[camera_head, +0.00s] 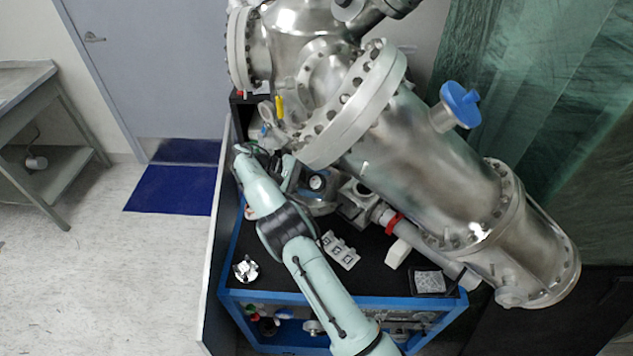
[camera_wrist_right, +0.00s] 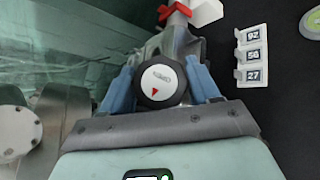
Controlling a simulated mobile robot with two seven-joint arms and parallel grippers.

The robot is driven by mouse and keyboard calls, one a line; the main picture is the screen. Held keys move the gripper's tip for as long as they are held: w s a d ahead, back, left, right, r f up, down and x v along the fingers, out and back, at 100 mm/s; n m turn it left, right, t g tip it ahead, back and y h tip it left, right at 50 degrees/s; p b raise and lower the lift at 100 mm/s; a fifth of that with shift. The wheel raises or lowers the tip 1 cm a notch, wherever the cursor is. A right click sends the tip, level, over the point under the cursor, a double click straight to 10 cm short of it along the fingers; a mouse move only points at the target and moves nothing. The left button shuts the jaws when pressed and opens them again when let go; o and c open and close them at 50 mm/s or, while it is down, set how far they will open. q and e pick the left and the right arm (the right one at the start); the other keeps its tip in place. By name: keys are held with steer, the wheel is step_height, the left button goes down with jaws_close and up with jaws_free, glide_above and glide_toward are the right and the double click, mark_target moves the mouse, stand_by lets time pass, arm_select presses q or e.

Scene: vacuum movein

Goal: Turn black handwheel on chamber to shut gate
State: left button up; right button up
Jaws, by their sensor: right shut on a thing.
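The black handwheel (camera_wrist_right: 158,84) shows in the right wrist view, with a round white face and a red arrow mark on it. My right gripper (camera_wrist_right: 162,68) is shut on it, with one blue finger against each side of the wheel. In the head view my right arm reaches up from the bottom, and the right gripper (camera_head: 279,164) is at the valve parts under the steel chamber (camera_head: 425,150). The handwheel cannot be made out there, behind my arm and gripper. My left gripper is in neither view.
A black-topped blue cart (camera_head: 375,270) stands under the chamber. Free floor lies at the left.

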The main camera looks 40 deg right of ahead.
steer(key=shift+m+y, duration=0.9)
steer(key=shift+m, duration=0.1)
steer(key=o, duration=1)
steer(key=shift+c, duration=0.2)
